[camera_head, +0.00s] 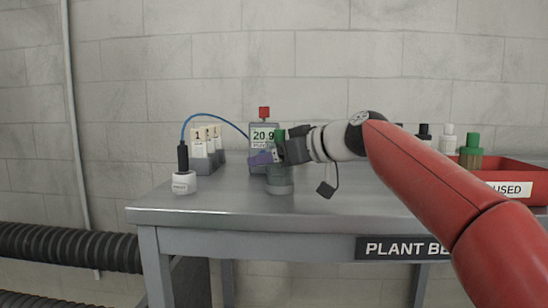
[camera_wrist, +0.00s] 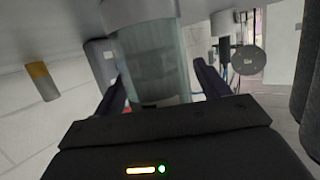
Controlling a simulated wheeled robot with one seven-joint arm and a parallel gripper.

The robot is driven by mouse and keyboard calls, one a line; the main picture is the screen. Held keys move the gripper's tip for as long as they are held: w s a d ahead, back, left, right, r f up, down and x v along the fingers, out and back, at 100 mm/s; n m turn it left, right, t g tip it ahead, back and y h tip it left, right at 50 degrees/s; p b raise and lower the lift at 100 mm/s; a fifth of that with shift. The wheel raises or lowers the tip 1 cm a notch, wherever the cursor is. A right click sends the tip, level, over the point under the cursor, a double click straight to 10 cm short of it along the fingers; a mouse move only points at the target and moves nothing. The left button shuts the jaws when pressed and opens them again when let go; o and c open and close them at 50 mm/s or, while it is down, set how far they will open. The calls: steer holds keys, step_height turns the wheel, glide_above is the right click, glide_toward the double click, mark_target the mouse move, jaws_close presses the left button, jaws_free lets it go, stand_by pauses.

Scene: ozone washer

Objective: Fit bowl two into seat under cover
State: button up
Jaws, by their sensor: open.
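A grey-green translucent cylinder (camera_head: 280,180), which may be the bowl, stands on the bench beneath my gripper (camera_head: 272,155). A green part (camera_head: 279,140) shows above and behind the fingers. In the wrist view the translucent cylinder (camera_wrist: 152,62) fills the space between the two fingers of my gripper (camera_wrist: 160,85). The jaws are open, with a finger on each side. I cannot tell whether either finger touches it. Any number on it is not readable. The seat and the cover cannot be told apart, as my gripper hides part of this spot.
Close behind stands a display unit (camera_head: 264,133) reading 20.9 with a red top. Left are numbered white items (camera_head: 204,140) and a white round base (camera_head: 184,183) with a blue cable. A red tray (camera_head: 520,180) labelled USED is at right. The bench's front (camera_head: 230,215) is clear.

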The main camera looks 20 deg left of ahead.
steer(key=shift+r, duration=0.25)
steer(key=b+v, duration=0.2)
steer(key=v, duration=1)
steer(key=shift+s, duration=0.1)
